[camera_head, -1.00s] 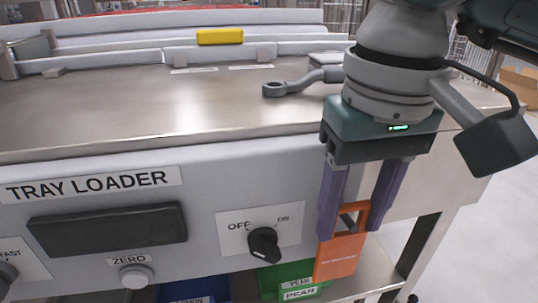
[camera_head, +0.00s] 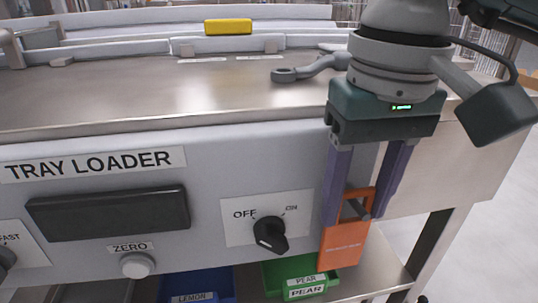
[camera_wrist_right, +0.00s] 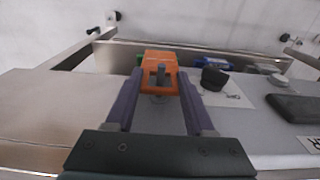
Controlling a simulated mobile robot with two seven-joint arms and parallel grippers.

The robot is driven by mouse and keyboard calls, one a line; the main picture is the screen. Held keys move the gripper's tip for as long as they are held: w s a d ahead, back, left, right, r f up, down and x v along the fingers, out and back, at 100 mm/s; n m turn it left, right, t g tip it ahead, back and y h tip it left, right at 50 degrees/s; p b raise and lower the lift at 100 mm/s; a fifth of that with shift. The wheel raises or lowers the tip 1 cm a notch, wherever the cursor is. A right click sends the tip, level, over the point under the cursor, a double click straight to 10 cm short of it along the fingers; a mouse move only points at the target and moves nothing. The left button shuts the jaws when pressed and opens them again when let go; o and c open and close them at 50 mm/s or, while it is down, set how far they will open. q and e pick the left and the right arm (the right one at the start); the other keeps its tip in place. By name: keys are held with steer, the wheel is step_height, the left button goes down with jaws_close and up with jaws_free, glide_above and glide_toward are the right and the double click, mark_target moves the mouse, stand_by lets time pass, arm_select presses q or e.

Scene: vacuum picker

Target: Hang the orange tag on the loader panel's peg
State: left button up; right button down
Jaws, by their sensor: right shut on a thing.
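The orange tag (camera_head: 345,244) hangs upright at the right end of the loader panel (camera_head: 205,205), with a rectangular opening in its upper part. My right gripper (camera_head: 358,212) points down and is shut on the tag's side edges; the tag also shows between the fingers in the right wrist view (camera_wrist_right: 160,58). The dark grey peg (camera_head: 358,208) shows in the tag's opening, and its end stands out in front of the tag; it also shows in the right wrist view (camera_wrist_right: 161,75). My left gripper is out of view.
A black OFF/ON knob (camera_head: 270,235) sits left of the tag. A green bin (camera_head: 295,275) and a blue bin (camera_head: 195,287) stand below the panel. A grey lever (camera_head: 310,68) and a yellow block (camera_head: 228,27) are above.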

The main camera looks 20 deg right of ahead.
steer(key=shift+c, duration=0.9)
jaws_free()
